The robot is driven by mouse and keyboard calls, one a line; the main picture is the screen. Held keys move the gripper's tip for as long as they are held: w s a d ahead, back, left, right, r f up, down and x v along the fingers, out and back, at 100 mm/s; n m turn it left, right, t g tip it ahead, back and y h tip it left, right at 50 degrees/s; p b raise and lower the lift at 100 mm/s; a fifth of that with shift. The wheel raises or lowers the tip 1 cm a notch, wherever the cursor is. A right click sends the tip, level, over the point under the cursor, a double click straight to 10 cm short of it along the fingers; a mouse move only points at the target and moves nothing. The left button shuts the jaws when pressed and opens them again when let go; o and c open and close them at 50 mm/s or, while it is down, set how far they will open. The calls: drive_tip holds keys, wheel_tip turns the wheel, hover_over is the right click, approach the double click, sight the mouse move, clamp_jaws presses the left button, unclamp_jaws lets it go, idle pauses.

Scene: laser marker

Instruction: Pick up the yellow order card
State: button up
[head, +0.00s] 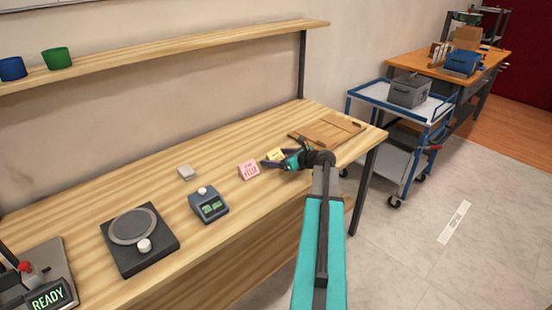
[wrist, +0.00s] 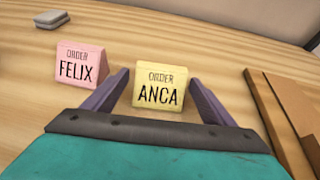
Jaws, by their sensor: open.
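The yellow order card (wrist: 160,87) reads "ORDER ANCA" and stands on the wooden workbench. My gripper (wrist: 158,88) is open, with one finger on each side of the yellow card. I cannot tell whether either finger touches it. In the head view the yellow card (head: 275,155) is partly hidden by my gripper (head: 272,163). A pink order card (wrist: 81,65) reading "ORDER FELIX" stands just left of my left finger; it also shows in the head view (head: 249,170).
A wooden tray or board (head: 328,131) lies right of my gripper. A small grey block (head: 186,173), a dark device with a green display (head: 209,205) and a black round-plate device (head: 140,240) stand to the left. A blue cart (head: 400,110) stands beyond the bench's right end.

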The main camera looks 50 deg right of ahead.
sight(276, 156)
idle(0.4)
drive_tip(key=c, duration=1.1)
drive_tip(key=shift+r, duration=0.1)
drive_tip(key=shift+r, duration=1.65)
drive_tip(key=s+a, duration=0.2)
drive_tip(key=a, duration=0.1)
drive_tip(key=s+a, duration=0.3)
drive_tip(key=a, duration=0.1)
drive_tip(key=s+a+r+b, duration=0.1)
drive_tip(key=s+a, duration=0.1)
drive_tip(key=a, duration=0.2)
drive_tip(key=shift+s+r, duration=0.1)
drive_tip(key=shift+s, duration=0.25)
drive_tip(key=shift+r+p, duration=0.25)
drive_tip(key=shift+p, duration=0.85)
drive_tip(key=p, duration=0.5)
drive_tip(key=shift+s+a+r, duration=0.1)
drive_tip(key=shift+s+a, duration=0.15)
drive_tip(key=shift+a, duration=0.15)
